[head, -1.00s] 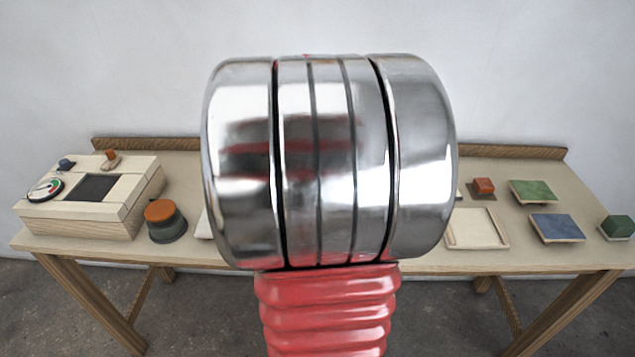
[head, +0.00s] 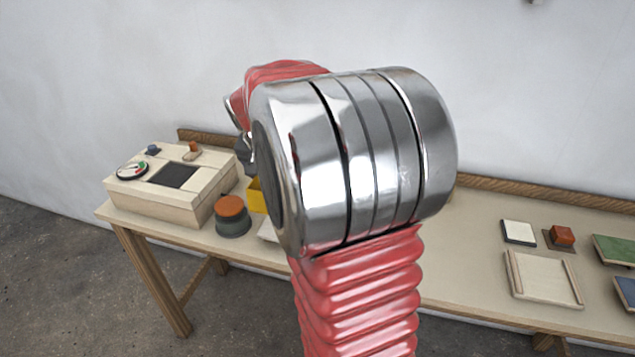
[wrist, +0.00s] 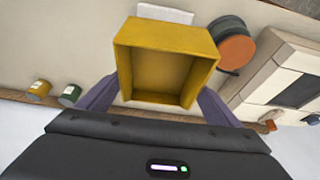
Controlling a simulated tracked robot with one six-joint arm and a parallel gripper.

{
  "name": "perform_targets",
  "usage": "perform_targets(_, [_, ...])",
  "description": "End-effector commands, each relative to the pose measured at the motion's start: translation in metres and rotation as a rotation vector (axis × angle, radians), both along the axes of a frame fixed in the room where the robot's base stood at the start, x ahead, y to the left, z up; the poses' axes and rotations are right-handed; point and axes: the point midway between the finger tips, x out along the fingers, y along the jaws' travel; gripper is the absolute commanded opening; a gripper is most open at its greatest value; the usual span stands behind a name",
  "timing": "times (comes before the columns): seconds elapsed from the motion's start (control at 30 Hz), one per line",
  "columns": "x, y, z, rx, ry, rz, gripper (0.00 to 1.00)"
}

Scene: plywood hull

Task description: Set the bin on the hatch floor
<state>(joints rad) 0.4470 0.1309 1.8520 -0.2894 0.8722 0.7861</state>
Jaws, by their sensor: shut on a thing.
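The yellow bin (wrist: 165,60) is an open box, and its hollow inside faces the wrist camera. My gripper (wrist: 158,100) is shut on it, with a purple finger at each side. In the head view only a small yellow part of the bin (head: 257,196) shows, behind my arm and beside the orange-topped canister. A cream box (head: 170,188) with a dark square (head: 176,176) in its top stands at the bench's left end. The dark square also shows at the right of the wrist view (wrist: 293,88). I cannot tell whether this square is the hatch floor.
The round orange-topped canister (head: 232,215) stands close by the bin. A white slab (wrist: 165,14) lies beside the bin. Two small cans, yellow (wrist: 40,89) and green (wrist: 70,95), stand at the left.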

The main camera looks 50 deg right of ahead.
Motion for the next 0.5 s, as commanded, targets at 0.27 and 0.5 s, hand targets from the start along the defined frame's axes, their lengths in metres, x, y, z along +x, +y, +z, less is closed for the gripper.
perform_targets(0.27, [0.076,0.096,0.011,-0.001,-0.003,0.294,0.58])
perform_targets(0.5, [0.123,0.191,0.019,-0.004,-0.007,0.544,0.58])
